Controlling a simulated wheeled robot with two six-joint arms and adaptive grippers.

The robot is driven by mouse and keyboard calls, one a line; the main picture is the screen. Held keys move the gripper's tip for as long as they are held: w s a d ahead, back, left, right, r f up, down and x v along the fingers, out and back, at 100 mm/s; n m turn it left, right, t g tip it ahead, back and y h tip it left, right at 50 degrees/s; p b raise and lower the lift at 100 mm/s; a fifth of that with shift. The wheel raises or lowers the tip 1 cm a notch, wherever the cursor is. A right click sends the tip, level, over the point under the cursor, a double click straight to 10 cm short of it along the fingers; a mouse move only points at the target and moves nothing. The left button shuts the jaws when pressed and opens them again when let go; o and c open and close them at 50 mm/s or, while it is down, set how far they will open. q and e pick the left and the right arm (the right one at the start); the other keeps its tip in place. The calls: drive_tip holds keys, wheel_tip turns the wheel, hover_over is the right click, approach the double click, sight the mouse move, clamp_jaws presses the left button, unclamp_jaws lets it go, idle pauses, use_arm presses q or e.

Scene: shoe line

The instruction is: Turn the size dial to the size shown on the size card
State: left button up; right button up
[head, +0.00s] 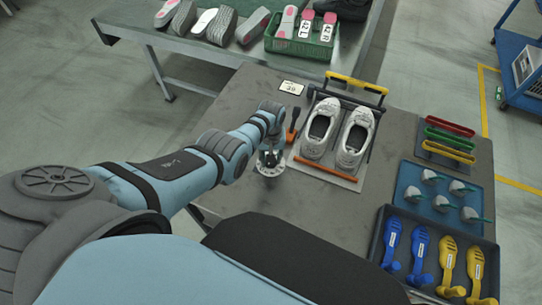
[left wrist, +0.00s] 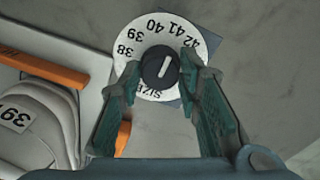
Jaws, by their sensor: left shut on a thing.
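The size dial (left wrist: 132,73) is a white disc marked 38 to 42 and SIZE, with a black knob (left wrist: 158,70) at its centre. The white mark on the knob points roughly toward 41. My left gripper (left wrist: 162,88) has its fingers on both sides of the knob and is shut on it. In the head view the left gripper (head: 271,155) points down over the dial (head: 270,171), hiding most of it. The size card (head: 291,88) lies behind it and appears to read 39. My right gripper is not in view.
A pair of white shoes (head: 322,127) stands on a plate right of the dial; an orange-handled tool (head: 293,121) stands close by. Trays with blue and yellow parts (head: 420,247) and grey parts (head: 443,200) lie at the right. A green crate (head: 300,45) is on the back table.

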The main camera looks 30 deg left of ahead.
use_arm(q)
drive_tip(key=n, duration=0.5)
drive_tip(key=shift+n, duration=0.3)
drive_tip(key=n, duration=0.6)
idle(0.4)
drive_tip(key=o, duration=1.2)
drive_tip(key=shift+c, duration=0.2)
drive_tip(key=shift+r, duration=0.1)
